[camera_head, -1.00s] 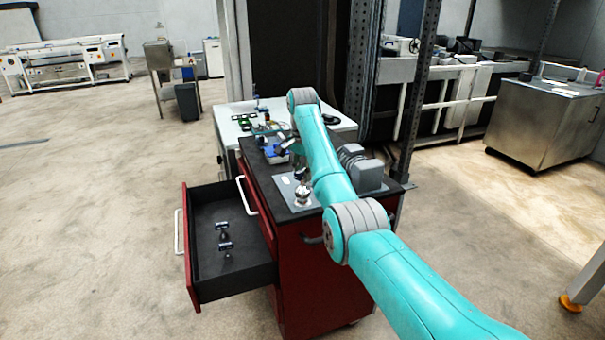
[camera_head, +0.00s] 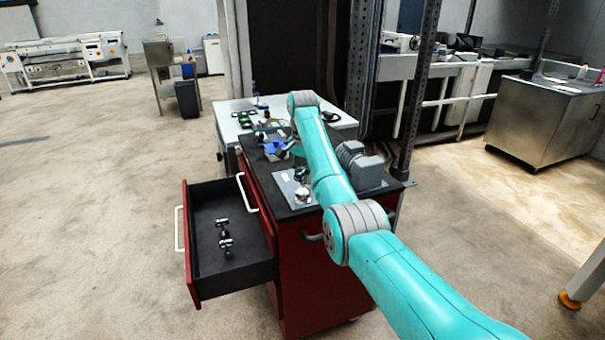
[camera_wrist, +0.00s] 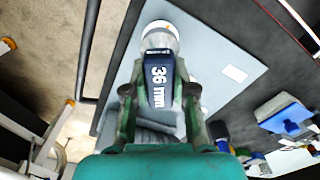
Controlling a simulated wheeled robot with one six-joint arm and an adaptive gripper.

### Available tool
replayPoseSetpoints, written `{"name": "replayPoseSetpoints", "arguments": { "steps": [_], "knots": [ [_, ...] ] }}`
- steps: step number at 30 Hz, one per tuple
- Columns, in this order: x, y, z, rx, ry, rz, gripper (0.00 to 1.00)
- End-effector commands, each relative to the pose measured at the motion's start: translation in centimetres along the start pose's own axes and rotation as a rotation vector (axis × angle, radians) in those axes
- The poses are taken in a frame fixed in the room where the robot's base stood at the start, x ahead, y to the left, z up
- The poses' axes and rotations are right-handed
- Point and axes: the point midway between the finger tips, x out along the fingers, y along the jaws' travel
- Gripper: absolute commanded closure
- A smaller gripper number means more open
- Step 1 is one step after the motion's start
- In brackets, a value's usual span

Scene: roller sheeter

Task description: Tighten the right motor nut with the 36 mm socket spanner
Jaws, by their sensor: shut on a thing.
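My gripper (camera_wrist: 160,112) is shut on the 36 mm socket spanner (camera_wrist: 158,84), whose dark handle reads "36 mm". The spanner's silver socket end (camera_wrist: 159,38) points to the top of the wrist view, over a grey plate (camera_wrist: 222,50). In the head view my arm hides most of the gripper. A shiny silver round part (camera_head: 302,195) shows there at the plate's front; I cannot tell whether it is the spanner's socket. The grey motor (camera_head: 362,165) stands on the cabinet top, right of my arm. I cannot make out the right motor nut.
The red cabinet's drawer (camera_head: 225,270) is open at the left, with small dark and silver tools (camera_head: 224,243) inside. Blue and other small items (camera_wrist: 285,112) lie beside the plate. A white table (camera_head: 235,107) stands behind. A metal post (camera_head: 418,90) rises behind the cabinet.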

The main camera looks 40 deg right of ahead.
Motion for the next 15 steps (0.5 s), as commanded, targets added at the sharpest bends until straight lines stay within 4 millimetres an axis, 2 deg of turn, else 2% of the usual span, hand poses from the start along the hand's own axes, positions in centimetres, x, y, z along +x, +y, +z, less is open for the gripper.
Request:
{"name": "replayPoseSetpoints", "arguments": {
  "steps": [15],
  "knots": [
    [0.90,0.02,0.02,0.000,0.000,0.000,1.00]
  ]
}}
